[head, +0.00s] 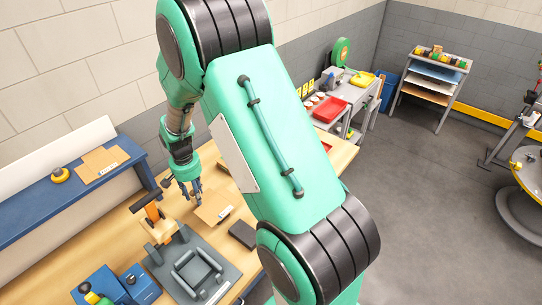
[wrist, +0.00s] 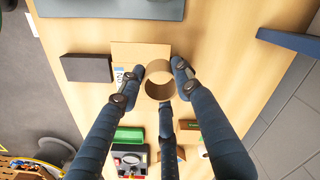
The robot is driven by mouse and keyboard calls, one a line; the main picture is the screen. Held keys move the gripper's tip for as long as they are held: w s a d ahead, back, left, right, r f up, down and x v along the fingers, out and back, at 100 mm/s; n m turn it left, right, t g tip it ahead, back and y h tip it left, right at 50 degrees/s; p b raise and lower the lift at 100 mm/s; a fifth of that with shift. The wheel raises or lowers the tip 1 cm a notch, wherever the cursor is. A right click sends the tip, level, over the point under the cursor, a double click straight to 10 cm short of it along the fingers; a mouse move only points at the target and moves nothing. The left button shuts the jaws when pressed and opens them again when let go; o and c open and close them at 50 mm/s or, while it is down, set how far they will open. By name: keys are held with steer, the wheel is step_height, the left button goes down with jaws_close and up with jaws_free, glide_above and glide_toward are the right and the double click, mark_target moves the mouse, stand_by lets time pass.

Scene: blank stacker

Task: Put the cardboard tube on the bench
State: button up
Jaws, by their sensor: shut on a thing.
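The cardboard tube (wrist: 159,68) is a short brown ring seen end-on in the wrist view. My gripper (wrist: 160,80) has its dark blue fingers closed around it, two at the sides and one below. In the head view my gripper (head: 190,194) points down over the wooden bench (head: 130,232), and I cannot make out the tube there. The bare bench top also shows in the wrist view (wrist: 222,45). I cannot tell whether the tube touches what is below it.
A cardboard sheet (head: 215,208) lies by the fingers, with a dark block (head: 243,234) beside it. A blue shelf (head: 45,195) lines the wall.

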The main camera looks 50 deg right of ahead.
steer(key=s+d+f+m, duration=0.2)
steer(key=s+d+f, duration=0.1)
steer(key=s, duration=0.4)
steer(key=s+d+f+m+b, duration=0.1)
steer(key=s+d+f+m, duration=0.1)
steer(key=s+d, duration=0.4)
steer(key=s+d+f+m, duration=0.2)
steer(key=s+d+f, duration=0.2)
steer(key=s, duration=0.6)
steer(key=shift+s+d+f+m+b, duration=0.1)
steer(key=shift+d+f+m+b, duration=0.25)
steer(key=shift+f, duration=0.25)
steer(key=w+d, duration=0.3)
steer(key=w, duration=0.1)
steer(key=w+d+f, duration=0.1)
steer(key=w+d, duration=0.2)
steer(key=w, duration=0.1)
steer(key=w+d, duration=0.2)
steer(key=w, duration=0.2)
steer(key=shift+w+d+f, duration=0.15)
steer(key=shift+d+f, duration=0.05)
steer(key=shift+d, duration=0.2)
steer(key=shift+w+d, duration=0.1)
steer(key=shift+w, duration=0.05)
steer(key=shift+w+d+f, duration=0.15)
steer(key=shift+w+f, duration=0.05)
steer(key=shift+f, duration=1.6)
